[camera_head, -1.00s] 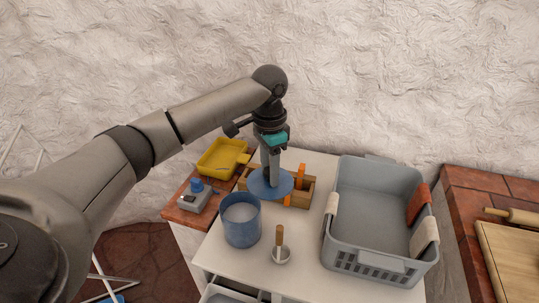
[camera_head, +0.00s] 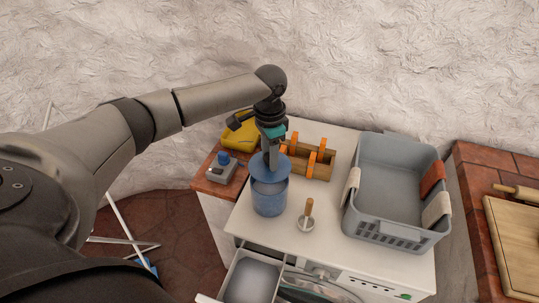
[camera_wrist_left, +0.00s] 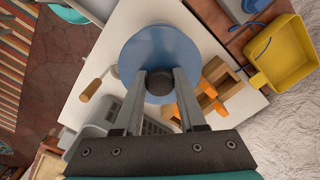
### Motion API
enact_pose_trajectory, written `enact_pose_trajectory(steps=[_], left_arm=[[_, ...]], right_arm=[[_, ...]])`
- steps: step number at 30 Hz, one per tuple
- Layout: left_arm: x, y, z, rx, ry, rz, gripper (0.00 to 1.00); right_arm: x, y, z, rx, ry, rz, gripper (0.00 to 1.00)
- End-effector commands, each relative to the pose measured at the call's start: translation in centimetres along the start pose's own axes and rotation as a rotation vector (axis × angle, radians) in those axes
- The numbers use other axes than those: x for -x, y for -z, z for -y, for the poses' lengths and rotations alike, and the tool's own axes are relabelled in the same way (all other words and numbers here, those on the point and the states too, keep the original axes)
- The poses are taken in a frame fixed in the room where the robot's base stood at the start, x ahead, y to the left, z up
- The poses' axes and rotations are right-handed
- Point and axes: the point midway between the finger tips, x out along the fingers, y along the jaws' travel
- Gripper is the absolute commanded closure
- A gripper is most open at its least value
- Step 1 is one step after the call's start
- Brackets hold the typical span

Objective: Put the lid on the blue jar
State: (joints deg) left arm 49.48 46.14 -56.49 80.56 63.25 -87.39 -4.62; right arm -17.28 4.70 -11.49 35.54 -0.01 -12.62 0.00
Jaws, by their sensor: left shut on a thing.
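The blue jar (camera_head: 269,200) stands upright on the white counter top, its mouth facing up. My left gripper (camera_head: 271,160) points down and is shut on the dark knob of the round blue lid (camera_head: 258,170). The lid is held above the jar, overlapping the back part of its mouth in the head view; the front of the opening still shows. The exact gap between lid and jar is hard to tell. In the left wrist view the lid (camera_wrist_left: 145,45) fills the space beyond the fingers and the jar is hidden beneath it. My right gripper is not in view.
A wooden box with orange pieces (camera_head: 318,170) stands behind the jar. A wooden-handled tool (camera_head: 307,217) is at its right, and a large grey basket (camera_head: 390,232) farther right. A yellow tray (camera_head: 239,137) is at back left. An open drawer (camera_head: 251,278) sticks out in front.

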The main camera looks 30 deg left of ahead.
Motion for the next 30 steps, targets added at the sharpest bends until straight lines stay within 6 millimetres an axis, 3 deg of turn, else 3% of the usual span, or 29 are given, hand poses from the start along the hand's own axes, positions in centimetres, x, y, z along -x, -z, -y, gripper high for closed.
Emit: enact_pose_trajectory(steps=[12,20,30], left_arm=[[-3.3,0.0,0.1,0.000,0.001,0.000,1.00],[-4.5,0.0,0.0,0.001,0.000,0.000,1.00],[-4.5,0.0,0.0,0.001,0.000,0.000,1.00]], right_arm=[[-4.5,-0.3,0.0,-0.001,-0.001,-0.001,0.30],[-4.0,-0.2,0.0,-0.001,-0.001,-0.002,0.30],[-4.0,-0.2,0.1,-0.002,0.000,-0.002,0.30]])
